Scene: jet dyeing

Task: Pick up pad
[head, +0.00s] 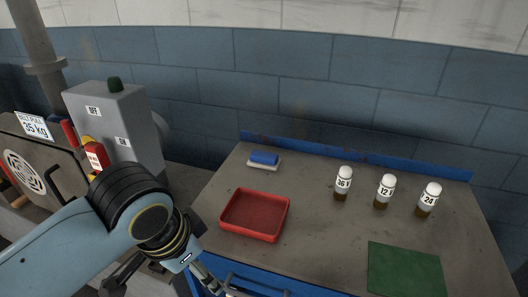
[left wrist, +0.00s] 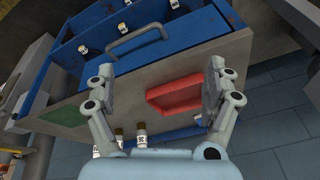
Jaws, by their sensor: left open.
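The pad (head: 264,159), a small block with a blue top and a pale base, lies on the grey worktop near its back left corner in the head view. My right gripper is not in view.
A red tray (head: 254,215) sits between the worktop's front and the pad. Three labelled vials (head: 385,190) stand at the right, behind a green mat (head: 405,270). A blue drawer (left wrist: 180,35) below holds several bottles. A grey control box (head: 118,125) stands left.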

